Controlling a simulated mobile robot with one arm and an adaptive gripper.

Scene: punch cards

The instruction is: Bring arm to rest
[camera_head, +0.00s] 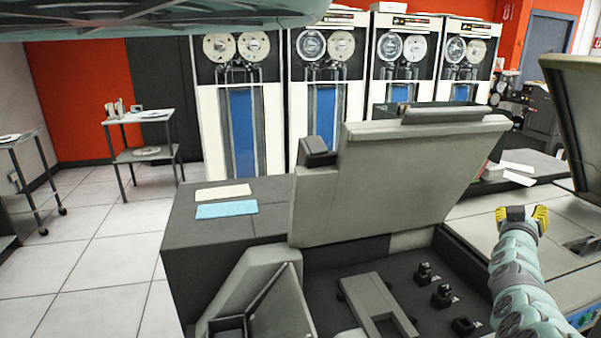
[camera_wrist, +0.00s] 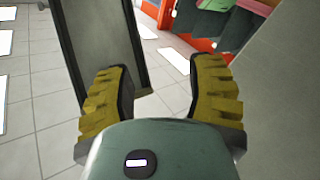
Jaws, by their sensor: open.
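My gripper (camera_head: 523,214) is at the right in the head view, at the end of my pale green segmented arm, which reaches up from the lower edge. It is in front of the grey machine with the raised lid. In the wrist view my gripper (camera_wrist: 158,95) shows two yellow ribbed finger pads standing wide apart. Nothing is between them; floor tiles and a dark panel show past them.
A grey card machine with a raised cover (camera_head: 390,175) fills the middle. A blue card (camera_head: 227,209) and a cream card (camera_head: 223,191) lie on its left top. Tape cabinets (camera_head: 240,110) stand behind. A raised lid (camera_head: 575,110) is at the right.

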